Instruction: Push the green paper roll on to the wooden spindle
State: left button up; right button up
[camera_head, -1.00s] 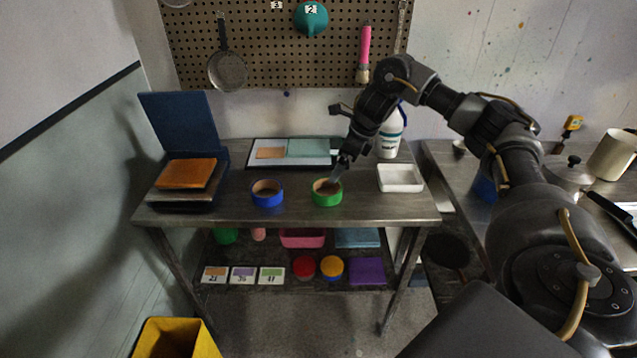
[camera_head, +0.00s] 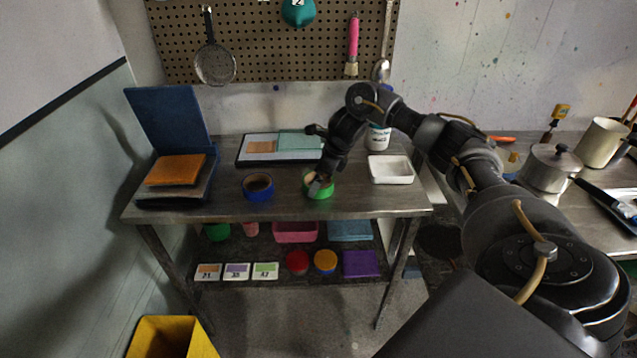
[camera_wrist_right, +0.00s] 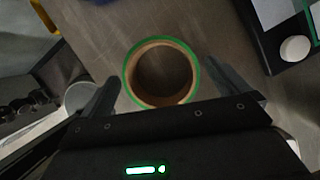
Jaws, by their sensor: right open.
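The green paper roll (camera_head: 329,194) stands on end on the metal table, right of a blue roll (camera_head: 258,193). It is a green ring with a brown inner core. In the right wrist view the roll (camera_wrist_right: 127,82) lies between the two spread fingers of my right gripper (camera_wrist_right: 163,75), with a gap on each side. In the head view my right gripper (camera_head: 317,183) is over the roll, pointing down and hiding part of its rim. It is open and empty. My left gripper is not in view. I cannot make out a wooden spindle.
A white tray (camera_head: 391,170) stands to the right of the green roll. A white bottle (camera_head: 378,138) stands behind, and a flat board (camera_head: 248,160) lies behind the rolls. A blue hinged press with an orange block (camera_head: 175,169) is at the left. The table's front strip is clear.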

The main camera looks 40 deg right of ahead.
jog(key=shift+w+a+f, duration=0.1)
jog(key=shift+w+f, duration=0.15)
jog(key=shift+f, duration=0.4)
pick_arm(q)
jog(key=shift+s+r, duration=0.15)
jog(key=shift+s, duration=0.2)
pick_arm(e)
jog(key=shift+c, duration=0.4)
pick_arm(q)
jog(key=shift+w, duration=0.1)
pick_arm(e)
jog(key=c, duration=1)
jog(key=shift+o, duration=0.2)
